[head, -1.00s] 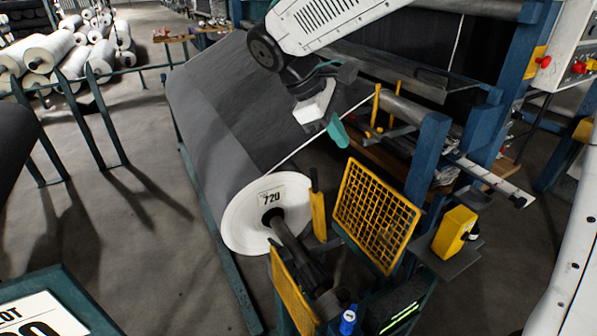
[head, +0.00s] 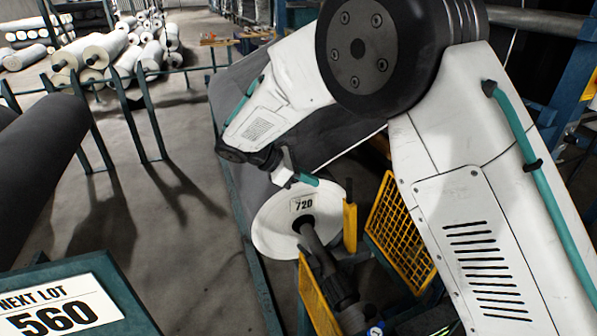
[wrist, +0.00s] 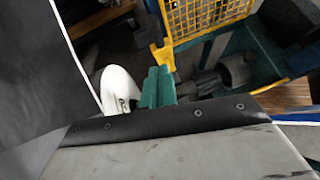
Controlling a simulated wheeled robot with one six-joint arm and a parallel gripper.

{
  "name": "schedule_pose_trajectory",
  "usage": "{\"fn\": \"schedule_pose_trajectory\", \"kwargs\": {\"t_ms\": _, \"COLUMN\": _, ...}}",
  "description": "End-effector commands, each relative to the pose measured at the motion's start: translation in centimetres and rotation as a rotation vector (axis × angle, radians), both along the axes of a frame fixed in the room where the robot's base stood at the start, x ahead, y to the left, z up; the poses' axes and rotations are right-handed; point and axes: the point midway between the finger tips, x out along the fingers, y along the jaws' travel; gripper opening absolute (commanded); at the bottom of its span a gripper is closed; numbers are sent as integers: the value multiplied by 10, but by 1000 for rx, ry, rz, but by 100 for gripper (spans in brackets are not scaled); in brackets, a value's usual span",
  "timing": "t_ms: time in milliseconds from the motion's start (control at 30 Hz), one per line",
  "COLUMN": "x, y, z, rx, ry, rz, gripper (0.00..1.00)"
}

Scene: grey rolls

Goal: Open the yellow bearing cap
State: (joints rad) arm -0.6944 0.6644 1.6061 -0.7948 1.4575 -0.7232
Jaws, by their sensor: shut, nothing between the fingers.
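I cannot tell for sure which yellow part is the bearing cap. A narrow upright yellow piece (head: 350,228) stands right of the roll's shaft (head: 312,240), in front of a yellow mesh guard (head: 392,222). Another yellow mesh panel (head: 318,298) stands by the shaft at the bottom. My gripper (head: 308,180) is shut and empty, its teal fingers above the white end disc (head: 275,228) marked 720. In the wrist view my gripper (wrist: 157,88) appears between the white disc (wrist: 118,88) and the dark shaft parts (wrist: 235,72). My arm hides much of the right side.
The large grey roll (head: 232,95) lies behind the disc. A dark roll (head: 45,165) and a "NEXT LOT 560" sign (head: 60,312) stand at left. White rolls (head: 130,55) are piled at the back. Bare floor (head: 180,200) lies left of the frame.

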Motion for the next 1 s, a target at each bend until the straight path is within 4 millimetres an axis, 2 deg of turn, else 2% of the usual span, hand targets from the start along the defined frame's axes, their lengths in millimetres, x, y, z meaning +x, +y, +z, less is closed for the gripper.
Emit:
{"fn": "schedule_pose_trajectory", "kwargs": {"t_ms": 33, "x": 2, "y": -11, "z": -7, "rx": -1, "ry": 2, "rz": -3, "gripper": 0}}
{"fn": "schedule_pose_trajectory", "kwargs": {"t_ms": 167, "x": 6, "y": -31, "z": -23, "rx": -1, "ry": 2, "rz": -3, "gripper": 0}}
{"fn": "schedule_pose_trajectory", "kwargs": {"t_ms": 300, "x": 11, "y": -51, "z": -17, "rx": 1, "ry": -1, "rz": -3, "gripper": 0}}
{"fn": "schedule_pose_trajectory", "kwargs": {"t_ms": 400, "x": 13, "y": -60, "z": -16, "rx": 1, "ry": -2, "rz": -3, "gripper": 0}}
{"fn": "schedule_pose_trajectory", "kwargs": {"t_ms": 633, "x": 14, "y": -66, "z": -15, "rx": 1, "ry": 0, "rz": -1, "gripper": 0}}
{"fn": "schedule_pose_trajectory", "kwargs": {"t_ms": 1000, "x": 15, "y": -61, "z": -13, "rx": 27, "ry": 10, "rz": 14, "gripper": 0}}
